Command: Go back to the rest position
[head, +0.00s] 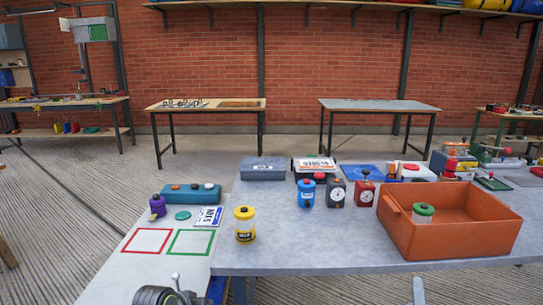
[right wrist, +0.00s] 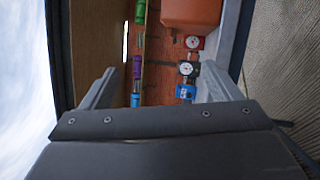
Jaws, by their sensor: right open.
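My right gripper (right wrist: 158,78) shows in the right wrist view with its two grey fingers wide apart and nothing between them. That view is turned sideways; beyond the fingers are gauges, a blue canister and part of the orange bin. In the head view a thin grey piece (head: 418,291) at the bottom edge may be part of my right arm; I cannot tell. My left gripper is not in view. The grey table (head: 330,250) in front holds the orange bin (head: 455,243), with a green-topped canister (head: 422,213) inside it.
A yellow canister (head: 245,224), a blue canister (head: 306,193), a black gauge (head: 336,193) and a red gauge (head: 364,190) stand on the table. Red (head: 146,241) and green (head: 191,242) outlined squares are empty. A dark rounded device (head: 160,296) is at the lower left.

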